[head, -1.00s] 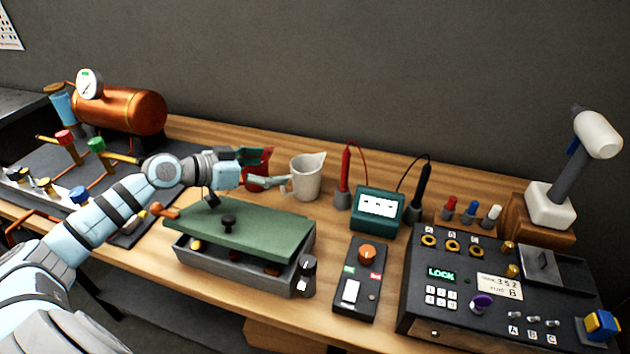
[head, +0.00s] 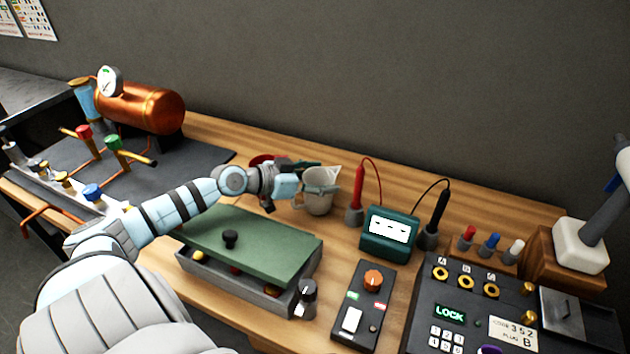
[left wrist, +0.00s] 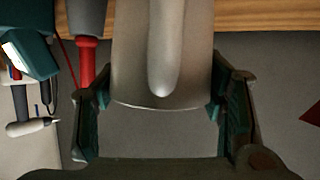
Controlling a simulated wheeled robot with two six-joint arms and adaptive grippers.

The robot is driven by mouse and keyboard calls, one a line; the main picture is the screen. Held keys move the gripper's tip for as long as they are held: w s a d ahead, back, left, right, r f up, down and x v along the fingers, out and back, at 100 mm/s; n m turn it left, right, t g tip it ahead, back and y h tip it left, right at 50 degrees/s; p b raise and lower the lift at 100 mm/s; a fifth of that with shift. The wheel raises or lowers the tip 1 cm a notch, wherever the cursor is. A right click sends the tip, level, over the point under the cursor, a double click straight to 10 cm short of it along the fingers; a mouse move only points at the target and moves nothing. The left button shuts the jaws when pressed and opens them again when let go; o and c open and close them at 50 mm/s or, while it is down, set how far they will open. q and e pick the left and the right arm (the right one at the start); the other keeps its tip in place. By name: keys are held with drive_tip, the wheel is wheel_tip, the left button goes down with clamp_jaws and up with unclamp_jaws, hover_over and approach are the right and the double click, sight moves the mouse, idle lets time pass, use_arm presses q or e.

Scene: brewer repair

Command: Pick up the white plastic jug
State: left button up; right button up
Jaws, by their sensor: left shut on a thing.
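The white plastic jug (head: 318,203) stands upright at the back of the wooden bench, its spout toward the upper right. My left gripper (head: 318,188) reaches it from the left and is shut on it, with a finger across its upper side. In the left wrist view the jug (left wrist: 162,70) fills the middle, with the fingers of my left gripper (left wrist: 163,110) on both sides of it. I cannot tell whether its base touches the bench. My right gripper is not in view.
A red object (head: 262,161) is partly hidden behind my left gripper. A red probe (head: 357,190) and a teal meter (head: 388,234) stand just right of the jug. A green-lidded grey box (head: 250,245) lies in front. Bare bench shows behind the jug.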

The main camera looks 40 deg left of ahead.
use_arm(q)
drive_tip(key=c, duration=0.3)
drive_tip(key=shift+d, duration=0.1)
drive_tip(key=shift+c, duration=1.4)
drive_tip(key=shift+w, duration=0.15)
wheel_tip(320, 180, up, 20)
drive_tip(key=p, duration=1.1)
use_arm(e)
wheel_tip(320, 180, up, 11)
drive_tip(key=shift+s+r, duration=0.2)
use_arm(q)
drive_tip(key=shift+f, duration=0.1)
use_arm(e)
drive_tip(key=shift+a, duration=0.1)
